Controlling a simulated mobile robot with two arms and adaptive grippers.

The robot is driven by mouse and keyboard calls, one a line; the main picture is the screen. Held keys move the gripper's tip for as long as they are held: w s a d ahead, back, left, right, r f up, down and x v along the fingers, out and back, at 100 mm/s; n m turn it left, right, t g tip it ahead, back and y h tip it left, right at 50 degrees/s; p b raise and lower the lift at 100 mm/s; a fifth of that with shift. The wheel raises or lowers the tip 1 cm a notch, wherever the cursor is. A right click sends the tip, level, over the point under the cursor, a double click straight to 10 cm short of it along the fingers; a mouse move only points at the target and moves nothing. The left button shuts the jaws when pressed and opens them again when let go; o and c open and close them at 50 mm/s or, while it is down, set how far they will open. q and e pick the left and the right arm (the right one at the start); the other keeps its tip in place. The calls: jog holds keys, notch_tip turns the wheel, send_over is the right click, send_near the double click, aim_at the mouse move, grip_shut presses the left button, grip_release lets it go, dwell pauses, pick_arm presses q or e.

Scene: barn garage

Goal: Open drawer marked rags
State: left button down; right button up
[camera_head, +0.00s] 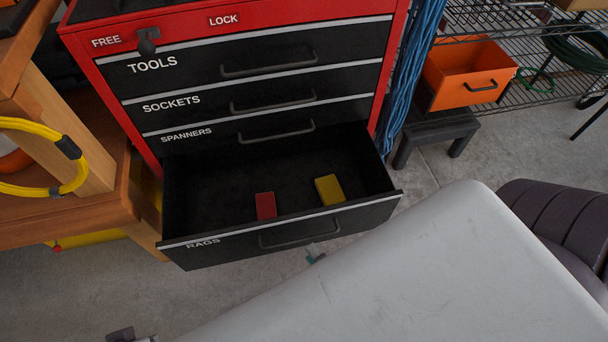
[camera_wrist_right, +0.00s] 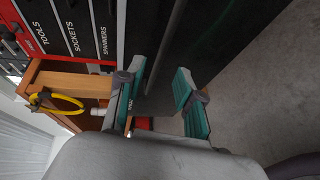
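The drawer marked RAGS (camera_head: 186,256) is the lowest one in view on the red and black cabinet, and it stands pulled well out. A red block (camera_head: 265,206) and a yellow block (camera_head: 329,190) lie inside it. A dark bar handle (camera_head: 300,236) runs along its front. My right gripper (camera_wrist_right: 165,93) is open, with its teal fingers apart in front of the dark drawer front and nothing clearly held. In the head view it is mostly hidden behind my pale arm. A small grey part at the bottom left edge may be my left gripper; its fingers do not show.
The TOOLS (camera_head: 152,65), SOCKETS and SPANNERS drawers above are shut. A wooden bench (camera_head: 95,205) with a yellow hose (camera_head: 50,127) stands close on the left. An orange bin (camera_head: 466,72) sits right of the cabinet. Concrete floor (camera_head: 80,285) shows below the drawer.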

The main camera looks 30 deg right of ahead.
jog(key=v, duration=0.6)
dwell(0.5)
